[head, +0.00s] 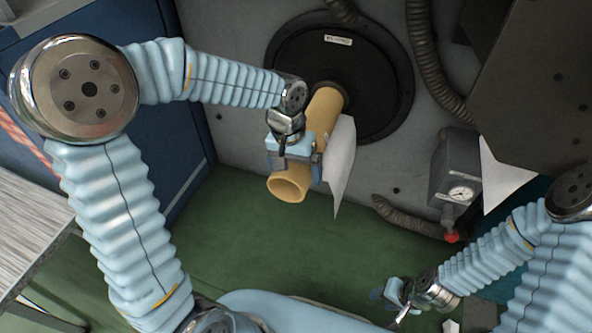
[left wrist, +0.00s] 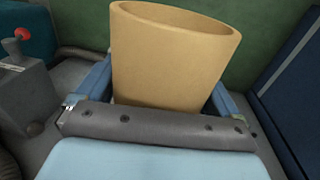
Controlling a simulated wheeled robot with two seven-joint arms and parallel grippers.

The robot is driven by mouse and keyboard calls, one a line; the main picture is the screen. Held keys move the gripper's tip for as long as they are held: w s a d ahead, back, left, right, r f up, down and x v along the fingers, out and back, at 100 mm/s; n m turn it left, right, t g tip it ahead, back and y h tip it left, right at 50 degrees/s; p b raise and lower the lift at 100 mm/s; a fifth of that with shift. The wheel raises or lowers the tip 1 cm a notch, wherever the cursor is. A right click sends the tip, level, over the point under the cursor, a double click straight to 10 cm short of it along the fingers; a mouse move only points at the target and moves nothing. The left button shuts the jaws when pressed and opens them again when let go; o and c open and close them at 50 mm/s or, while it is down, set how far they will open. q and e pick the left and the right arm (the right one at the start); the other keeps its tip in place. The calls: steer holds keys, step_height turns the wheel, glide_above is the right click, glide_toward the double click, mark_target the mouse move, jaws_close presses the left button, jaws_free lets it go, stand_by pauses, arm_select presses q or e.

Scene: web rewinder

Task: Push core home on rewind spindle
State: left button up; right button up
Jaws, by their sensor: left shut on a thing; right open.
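A tan cardboard core (head: 290,186) sticks out from the middle of a round black disc (head: 372,75) on the grey machine face in the head view. Its open end points toward me and down. The spindle is hidden inside or behind the core. My left gripper (head: 293,158) is shut around the core near its outer end. In the left wrist view the core (left wrist: 172,60) stands between the two blue fingers (left wrist: 165,100). My right gripper (head: 403,298) is open and empty, low at the right, away from the core.
A white sheet (head: 341,165) hangs beside the core. A grey box with a gauge (head: 457,180) and a red knob (head: 452,237) stands to the right. Dark hoses (head: 425,50) run down the machine face. A metal table (head: 30,225) is at left. The green floor (head: 270,250) below is clear.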

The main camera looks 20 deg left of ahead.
arm_select(q)
steer(key=shift+r, duration=0.25)
steer(key=o, duration=0.9)
steer(key=shift+w, duration=0.1)
steer(key=shift+c, duration=0.2)
steer(key=shift+w+r+p, duration=0.1)
steer(key=shift+r+p, duration=0.65)
steer(key=shift+p, duration=0.05)
steer(key=r+p, duration=0.1)
steer(key=r, duration=0.1)
steer(key=r+p, duration=0.2)
steer(key=a+r+p, duration=0.1)
steer(key=p, duration=0.1)
steer(key=shift+r, duration=0.65)
steer(key=shift+f, duration=0.1)
